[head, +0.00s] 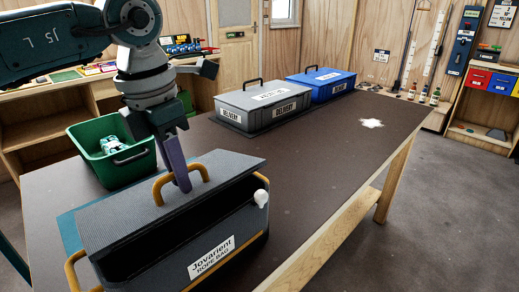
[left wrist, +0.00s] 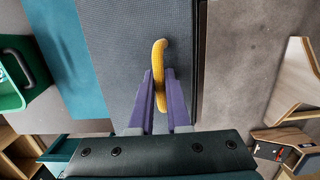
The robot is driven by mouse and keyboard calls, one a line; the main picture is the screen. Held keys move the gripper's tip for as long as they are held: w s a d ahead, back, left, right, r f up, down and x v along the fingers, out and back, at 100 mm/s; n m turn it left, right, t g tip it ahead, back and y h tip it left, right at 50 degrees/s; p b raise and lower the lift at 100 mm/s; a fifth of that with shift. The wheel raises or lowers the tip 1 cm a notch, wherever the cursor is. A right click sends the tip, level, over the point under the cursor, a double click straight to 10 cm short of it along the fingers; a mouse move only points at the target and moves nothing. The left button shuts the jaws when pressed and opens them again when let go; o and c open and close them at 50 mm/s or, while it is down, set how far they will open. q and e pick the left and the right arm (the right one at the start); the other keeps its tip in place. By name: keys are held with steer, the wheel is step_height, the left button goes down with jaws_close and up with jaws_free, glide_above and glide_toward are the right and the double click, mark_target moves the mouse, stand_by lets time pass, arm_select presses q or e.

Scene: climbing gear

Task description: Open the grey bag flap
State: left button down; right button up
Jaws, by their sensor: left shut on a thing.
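The grey bag (head: 225,262), labelled "Jovarient ROPE BAG", stands on the table's near end. Its grey flap (head: 120,215) is partly raised, with a dark gap between it and the bag's front wall. A yellow handle loop (head: 160,184) is on the flap. My left gripper (head: 182,182) comes down onto the loop. In the left wrist view the purple fingers (left wrist: 161,100) are shut on the yellow loop (left wrist: 159,60), with the grey flap (left wrist: 120,50) behind it. A white knob (head: 261,198) shows at the bag's right end. My right gripper is not in view.
A green crate (head: 90,140) with green-and-white contents stands behind the bag on the left. A grey delivery box (head: 262,122) and a blue one (head: 320,90) stand farther back on the table (head: 330,150). The table's right side is mostly clear, apart from a white patch (head: 371,123).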

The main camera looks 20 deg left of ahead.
arm_select(q)
steer(key=shift+w+a+r, duration=0.2)
steer(key=shift+a+r, duration=0.2)
steer(key=shift+r, duration=0.3)
steer(key=shift+w+a+r, duration=0.2)
steer(key=shift+a+r, duration=0.1)
steer(key=shift+a, duration=0.05)
steer(key=c, duration=1.2)
jaws_free()
steer(key=shift+a+r, duration=0.1)
steer(key=o, duration=0.4)
steer(key=shift+o, duration=0.3)
steer(key=o, duration=0.5)
steer(key=shift+o, duration=0.2)
